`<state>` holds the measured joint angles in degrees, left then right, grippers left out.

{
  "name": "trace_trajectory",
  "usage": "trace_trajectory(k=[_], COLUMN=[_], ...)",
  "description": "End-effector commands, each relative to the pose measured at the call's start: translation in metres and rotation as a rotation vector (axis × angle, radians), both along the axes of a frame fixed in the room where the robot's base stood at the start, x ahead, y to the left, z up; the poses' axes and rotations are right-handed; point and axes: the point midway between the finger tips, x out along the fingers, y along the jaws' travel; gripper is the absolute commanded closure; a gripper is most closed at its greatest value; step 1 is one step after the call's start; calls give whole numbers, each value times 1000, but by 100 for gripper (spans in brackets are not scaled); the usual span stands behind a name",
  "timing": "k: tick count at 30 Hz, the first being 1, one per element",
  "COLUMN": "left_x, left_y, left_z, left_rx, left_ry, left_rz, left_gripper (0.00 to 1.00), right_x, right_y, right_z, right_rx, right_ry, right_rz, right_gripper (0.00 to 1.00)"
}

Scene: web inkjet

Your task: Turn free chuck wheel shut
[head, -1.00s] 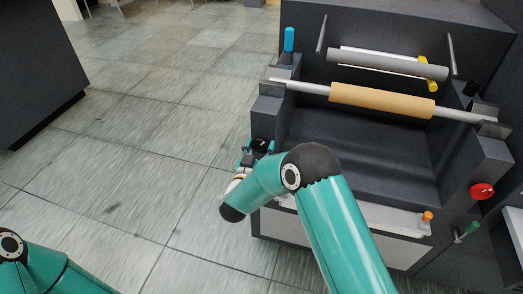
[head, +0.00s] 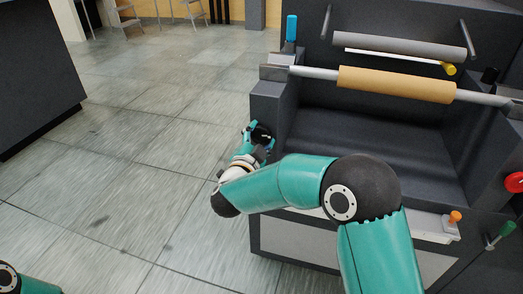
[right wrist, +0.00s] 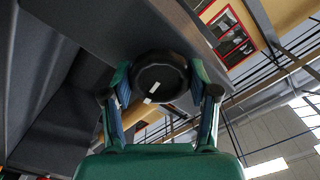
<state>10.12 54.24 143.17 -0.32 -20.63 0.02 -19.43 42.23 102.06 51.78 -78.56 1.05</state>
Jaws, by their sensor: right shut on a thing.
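The chuck wheel (head: 264,132) is a small black round wheel at the left side of the dark machine, partly hidden by my gripper in the head view. In the right wrist view the wheel (right wrist: 160,72) is a black disc with two small white marks on its face. My right gripper (head: 256,140) is shut on the wheel; in the right wrist view its two fingers (right wrist: 162,90) sit on opposite sides of the rim. My left gripper is out of view; only a bit of my left arm shows at the bottom left.
A tan roll (head: 395,84) on a metal shaft lies across the machine, below a grey roller (head: 400,46). A blue handle (head: 291,28), a red knob (head: 515,182), an orange knob (head: 455,216) and a green handle (head: 499,234) stick out. Tiled floor (head: 120,160) left is clear.

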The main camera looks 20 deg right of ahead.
Motion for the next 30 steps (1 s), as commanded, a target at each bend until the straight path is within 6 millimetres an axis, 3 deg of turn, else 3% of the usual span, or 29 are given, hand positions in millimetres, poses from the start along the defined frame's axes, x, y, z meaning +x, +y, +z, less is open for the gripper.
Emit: trace_trajectory(k=[1,15,30], left_x=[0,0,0], left_y=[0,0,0], left_z=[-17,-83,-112], left_rx=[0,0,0], left_ry=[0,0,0], left_rz=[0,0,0], left_gripper=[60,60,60], right_x=[-1,-1,-1], right_y=[-3,-4,-4], right_z=[-9,-9,-6], right_rx=[39,394,588], right_ry=[-24,-263,-393], right_rz=[-9,-11,-13], right_gripper=[75,75,75])
